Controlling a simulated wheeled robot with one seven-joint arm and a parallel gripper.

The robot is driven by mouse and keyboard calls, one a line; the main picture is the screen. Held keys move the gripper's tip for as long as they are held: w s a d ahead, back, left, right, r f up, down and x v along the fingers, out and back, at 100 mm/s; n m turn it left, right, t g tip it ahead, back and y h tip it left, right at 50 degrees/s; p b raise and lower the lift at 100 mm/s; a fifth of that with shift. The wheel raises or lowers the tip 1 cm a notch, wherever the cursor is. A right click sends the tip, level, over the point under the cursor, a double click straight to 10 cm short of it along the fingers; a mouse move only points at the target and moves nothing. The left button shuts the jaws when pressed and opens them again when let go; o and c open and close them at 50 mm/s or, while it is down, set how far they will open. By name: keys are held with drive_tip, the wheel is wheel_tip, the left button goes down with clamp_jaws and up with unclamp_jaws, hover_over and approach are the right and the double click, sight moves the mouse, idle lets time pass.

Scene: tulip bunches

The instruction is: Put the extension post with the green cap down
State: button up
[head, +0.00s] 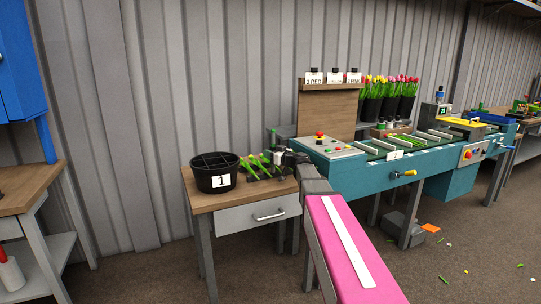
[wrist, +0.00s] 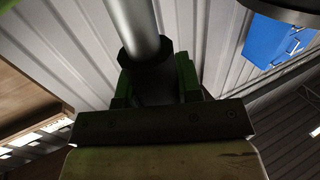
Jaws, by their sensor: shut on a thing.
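A grey metal cylinder (wrist: 142,30) with a black collar stands between the green-edged fingers of my gripper (wrist: 155,85) in the wrist view. I take it to be the extension post, and the gripper is shut on it. Its green cap cannot be made out in the wrist view. In the head view my gripper (head: 279,159) is over the right end of the small wooden table (head: 203,195), beside the tulips. The post is too small there to make out clearly, and its gap to the table cannot be told.
A black bucket (head: 213,180) marked 1 stands on the table's left part. Tulips in a dark holder (head: 257,170) lie between it and my gripper. The teal conveyor machine (head: 350,178) is close on the right. Little bare tabletop shows.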

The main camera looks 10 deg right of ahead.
drive_tip(key=shift+f, duration=0.7)
drive_tip(key=o, duration=1)
